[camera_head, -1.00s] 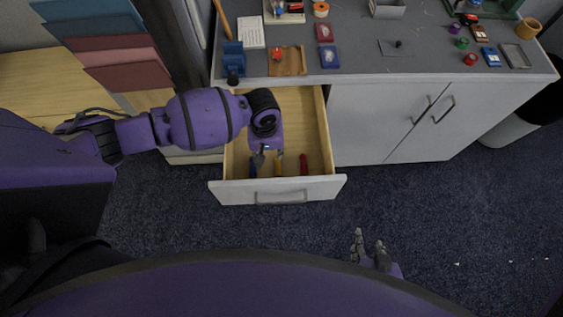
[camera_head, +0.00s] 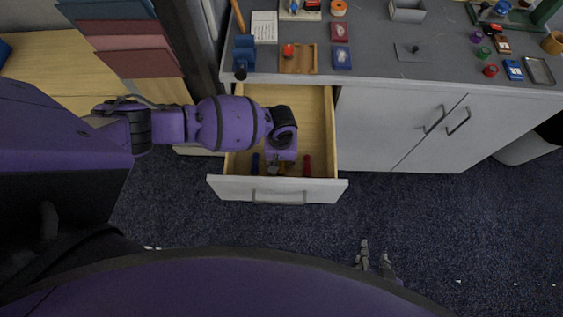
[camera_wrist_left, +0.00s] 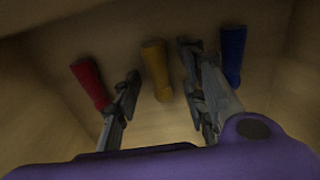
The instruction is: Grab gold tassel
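Three tassel-shaped items lie in the open drawer. The gold tassel (camera_wrist_left: 156,70) is in the middle in the left wrist view, with a red one (camera_wrist_left: 91,83) to its left and a blue one (camera_wrist_left: 232,55) to its right. My left gripper (camera_wrist_left: 157,88) is open, its fingers on either side of the gold tassel; whether they touch it I cannot tell. In the head view my left gripper (camera_head: 275,168) is inside the drawer (camera_head: 325,110), mostly covering the gold tassel (camera_head: 282,170). My right gripper (camera_head: 375,259) is empty and open above the floor.
The grey counter (camera_head: 390,68) above holds several small objects. Closed cabinet doors (camera_head: 380,125) are to the right. The carpet (camera_head: 450,220) in front is clear.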

